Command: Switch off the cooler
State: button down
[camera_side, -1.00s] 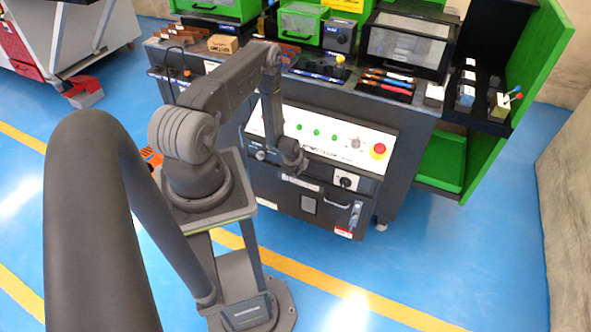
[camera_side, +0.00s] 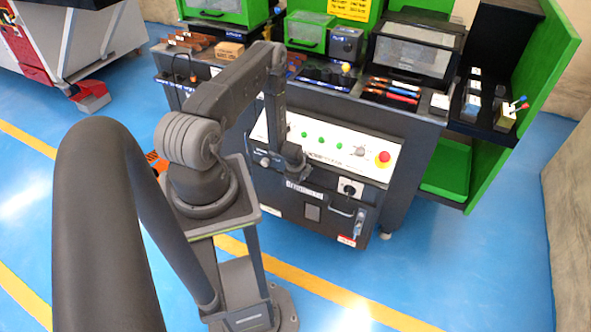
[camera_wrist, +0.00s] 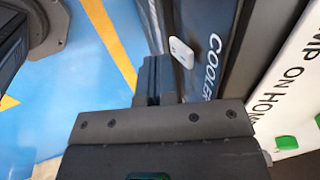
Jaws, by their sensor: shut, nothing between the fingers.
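In the wrist view the word COOLER (camera_wrist: 212,66) is printed on a dark panel strip, with a small white switch (camera_wrist: 181,51) beside it. My gripper (camera_wrist: 154,74) is shut and empty. Its fingertips are just left of and below the white switch in that picture, and I cannot tell whether they touch the panel. In the side view my gripper end (camera_side: 294,163) hangs in front of the dark strip below the white control panel (camera_side: 330,143). The cooler switch cannot be made out there, behind or near my wrist.
The white panel carries green buttons (camera_side: 321,140) and a red emergency stop (camera_side: 384,157). A rotary switch (camera_side: 350,187) on a white plate sits lower right. The bench top above holds tools (camera_side: 393,88) and boxes. Blue floor (camera_side: 440,255) is clear in front.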

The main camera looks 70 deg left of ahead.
jog(key=s+d+v, duration=0.1)
jog(key=v, duration=1)
jog(key=shift+s+d+f, duration=0.2)
jog(key=shift+s+d, duration=0.05)
jog(key=shift+s+d+f, duration=0.1)
jog(key=shift+d+f, duration=0.2)
jog(key=shift+f, duration=0.3)
jog(key=shift+f, duration=0.1)
jog(key=w+a+f, duration=0.2)
jog(key=f, duration=0.3)
jog(key=w+a+f, duration=0.3)
jog(key=f, duration=0.2)
